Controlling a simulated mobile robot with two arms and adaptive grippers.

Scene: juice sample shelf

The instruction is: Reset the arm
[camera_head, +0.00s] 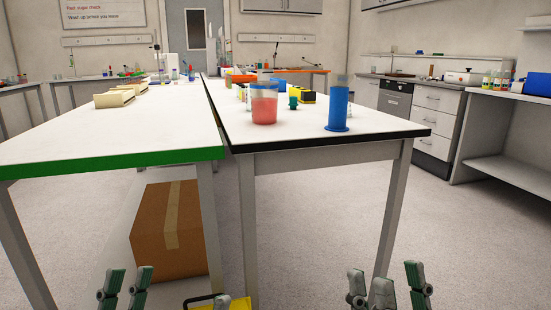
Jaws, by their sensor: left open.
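My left gripper (124,283) is at the bottom edge, left of centre, with its green-grey fingertips apart and nothing seen between them. My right gripper (386,285) is at the bottom edge, right of centre, its fingers spread and nothing seen in them. Both are low, in front of the tables and below the level of the tabletops. The palms and most of both arms are out of view.
A green-edged table (110,167) and a black-edged table (330,141) stand ahead. A beaker of red liquid (264,108) and a blue cylinder (338,104) are near the right table's front. A cardboard box (175,230) sits underneath. Something yellow (236,303) shows at the bottom. Floor is clear at right.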

